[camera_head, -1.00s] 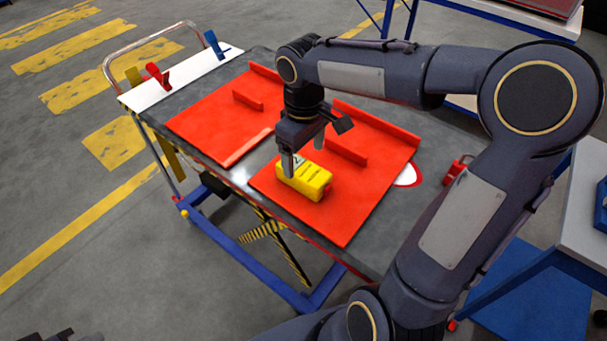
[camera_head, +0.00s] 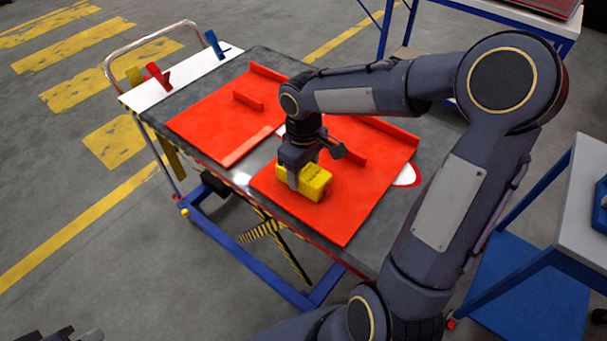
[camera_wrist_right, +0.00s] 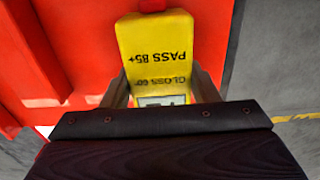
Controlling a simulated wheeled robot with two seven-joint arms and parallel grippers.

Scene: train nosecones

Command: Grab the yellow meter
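The yellow meter (camera_head: 316,184) lies on the near red panel on the cart. In the right wrist view the meter (camera_wrist_right: 158,48) shows its printed top, with "PASS 85+" upside down and part of a small display near my palm. My right gripper (camera_head: 299,180) is down over the meter from above. Its fingers (camera_wrist_right: 160,88) stand on both sides of the meter, very close to its sides. I cannot tell whether they press on it. The far finger is hidden in the head view. Only dark tips of my left gripper (camera_head: 68,335) show at the bottom left edge, away from the cart.
The cart's grey top (camera_head: 262,62) carries two red panels with raised red strips (camera_head: 248,100). Red and blue clips (camera_head: 157,75) stand on the white board at its far left end. A white and blue table (camera_head: 585,215) stands at the right. Floor at left is clear.

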